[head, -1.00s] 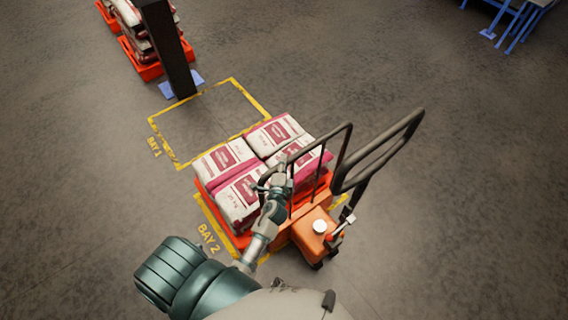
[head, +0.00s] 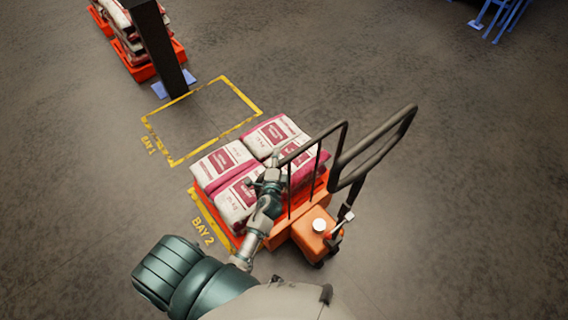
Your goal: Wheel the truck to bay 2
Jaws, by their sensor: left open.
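The orange pallet truck (head: 312,232) carries an orange pallet loaded with several white and magenta sacks (head: 238,196). It stands over the yellow outline of bay 2 (head: 208,219), whose left edge and label show beside the pallet. The rest of that outline is mostly hidden under the load. The truck's dark handle (head: 376,146) rises at the right. My left gripper (head: 274,166) is open, in front of the sacks and beside the truck's dark upright frame; whether it touches anything I cannot tell. My right gripper is not in the picture.
Bay 1 (head: 232,133) is an empty yellow outline behind the load. Stacked sacks on orange pallets (head: 135,62) are at the back left. Blue legs stand at the top right. The right floor is clear.

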